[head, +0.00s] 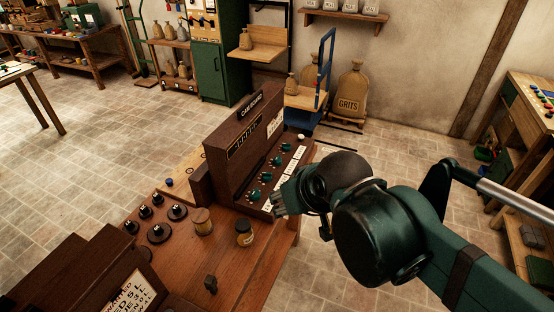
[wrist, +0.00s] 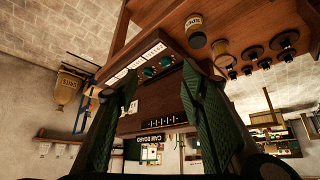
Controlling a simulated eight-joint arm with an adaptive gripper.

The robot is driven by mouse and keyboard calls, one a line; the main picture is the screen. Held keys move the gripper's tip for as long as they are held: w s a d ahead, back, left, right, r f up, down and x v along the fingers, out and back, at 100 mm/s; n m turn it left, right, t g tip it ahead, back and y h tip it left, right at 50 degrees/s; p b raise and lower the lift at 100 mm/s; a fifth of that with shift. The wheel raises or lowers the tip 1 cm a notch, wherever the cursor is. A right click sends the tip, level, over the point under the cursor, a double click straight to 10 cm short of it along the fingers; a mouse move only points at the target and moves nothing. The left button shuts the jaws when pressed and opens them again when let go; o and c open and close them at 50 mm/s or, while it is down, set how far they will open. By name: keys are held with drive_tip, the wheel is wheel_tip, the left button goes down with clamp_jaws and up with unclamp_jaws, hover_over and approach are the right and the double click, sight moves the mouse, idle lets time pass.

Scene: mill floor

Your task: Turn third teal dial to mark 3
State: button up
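The cam board (head: 232,139) is a dark wooden console on a bench, with a row of teal dials along its sloped front. In the head view these are a nearest dial (head: 254,195), a second (head: 265,177), a third (head: 276,161) and a farthest (head: 286,147). White label cards (head: 297,157) run beside them. My gripper (head: 277,204) is near the nearest end of the row. In the wrist view its green fingers (wrist: 158,72) are apart, with two teal dials (wrist: 149,72) (wrist: 166,60) showing between them. Contact with a dial cannot be seen, and dial pointers are too small to read.
The wooden bench (head: 190,255) also holds a wooden-lidded jar (head: 202,222), a dark labelled jar (head: 244,233) and several black knobbed weights (head: 159,233). A pale round button (head: 301,136) sits at the board's far end.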

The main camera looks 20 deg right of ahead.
drive_tip(key=c, duration=0.3)
drive_tip(key=shift+w, duration=0.65)
drive_tip(key=n+g+p, duration=0.6)
drive_tip(key=n+p, duration=0.2)
drive_tip(key=n, duration=0.8)
hover_over(278, 158)
wheel_tip(278, 158, down, 14)
drive_tip(key=shift+a+f, duration=0.1)
drive_tip(key=shift+f, duration=0.05)
